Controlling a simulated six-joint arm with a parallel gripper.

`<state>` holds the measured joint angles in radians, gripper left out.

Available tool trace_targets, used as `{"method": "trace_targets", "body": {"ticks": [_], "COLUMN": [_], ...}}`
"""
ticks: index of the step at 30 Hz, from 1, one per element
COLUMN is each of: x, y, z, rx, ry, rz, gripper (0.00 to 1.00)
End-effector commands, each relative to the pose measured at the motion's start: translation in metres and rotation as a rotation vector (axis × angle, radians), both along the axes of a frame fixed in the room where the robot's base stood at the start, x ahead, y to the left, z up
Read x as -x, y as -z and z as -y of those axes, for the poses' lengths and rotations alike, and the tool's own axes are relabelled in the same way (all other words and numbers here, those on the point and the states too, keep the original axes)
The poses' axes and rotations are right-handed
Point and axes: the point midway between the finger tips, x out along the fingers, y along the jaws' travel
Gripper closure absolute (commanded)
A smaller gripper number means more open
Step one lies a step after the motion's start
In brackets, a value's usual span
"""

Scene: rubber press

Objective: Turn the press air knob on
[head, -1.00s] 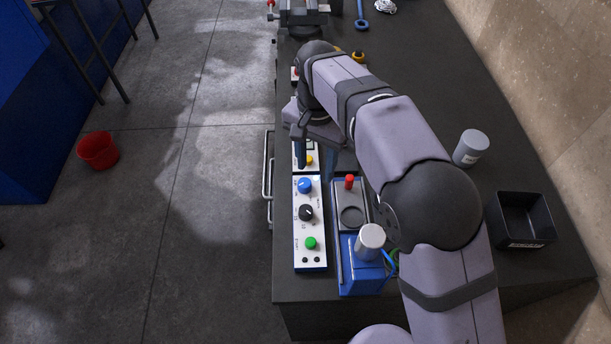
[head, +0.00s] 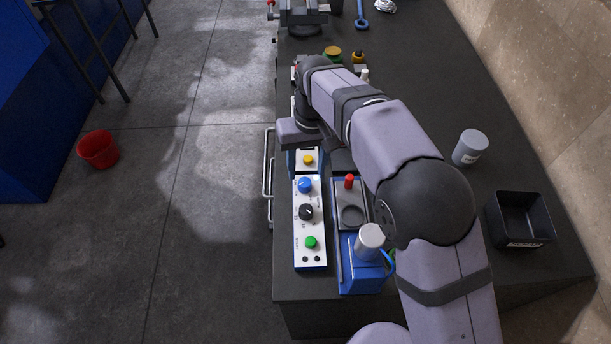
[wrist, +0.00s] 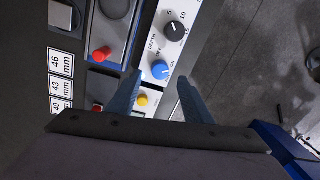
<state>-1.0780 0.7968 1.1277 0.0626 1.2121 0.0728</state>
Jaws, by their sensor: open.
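A white control panel (head: 301,232) lies along the bench's left edge in the head view. It carries a blue knob (head: 305,185), a black dial (head: 306,212) and a green button (head: 311,243). In the wrist view the blue knob (wrist: 160,70) shows beyond my fingertips, with the black dial (wrist: 174,30) farther off. My gripper (wrist: 161,78) is open and empty, its two blue fingers apart, pointing toward the panel. A yellow button (wrist: 142,100) shows between the fingers. In the head view the arm's wrist hides most of the fingers.
Beside the panel stands a blue press with a red-topped lever (head: 349,181) and a grey cylinder (head: 370,238). A black bin (head: 522,219) and a grey canister (head: 470,147) stand to the right. Size labels (wrist: 61,63) show at left in the wrist view. Floor lies left of the bench.

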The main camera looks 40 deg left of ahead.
Motion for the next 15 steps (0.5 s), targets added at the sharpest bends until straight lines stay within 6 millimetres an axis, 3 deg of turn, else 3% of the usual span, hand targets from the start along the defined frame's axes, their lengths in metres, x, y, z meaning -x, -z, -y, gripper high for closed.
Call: {"method": "trace_targets", "body": {"ticks": [9,15], "x": [0.002,0.003], "y": [0.038,0.049], "z": [-0.001,-0.001], "rx": [0.002,0.001], "ry": [0.000,0.001], "rz": [-0.002,-0.001], "gripper": [0.54,0.54]}}
